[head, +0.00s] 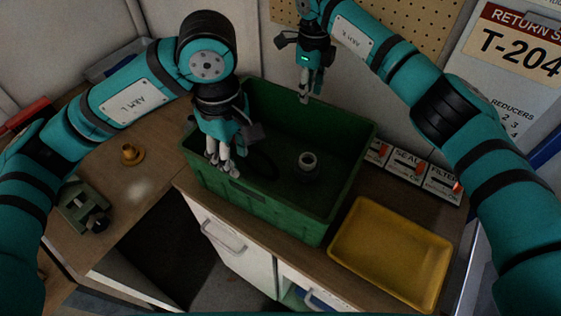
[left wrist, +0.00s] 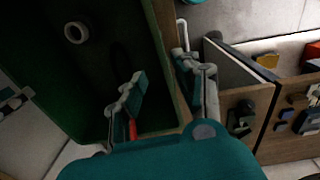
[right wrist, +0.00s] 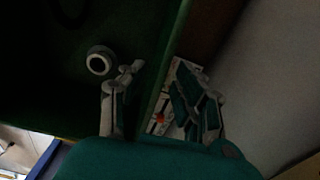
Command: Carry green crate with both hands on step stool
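The green crate (head: 272,207) stands on the wooden counter and holds a dark ring-shaped part with a pale rim (head: 308,161). My left gripper (head: 222,160) is at the crate's left end. In the left wrist view its open fingers (left wrist: 165,95) lie on either side of the crate wall (left wrist: 166,50), one inside and one outside. My right gripper (head: 306,98) is at the far side of the crate. In the right wrist view its open fingers (right wrist: 160,105) straddle the rim (right wrist: 160,85), with gaps visible. No step stool can be made out.
A yellow tray (head: 392,255) sits right of the crate, close to it. Labelled cards (head: 408,165) lie behind it against the wall. A brass part (head: 131,153) and a green fixture (head: 84,206) are on the left counter. A pegboard (head: 385,22) is behind.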

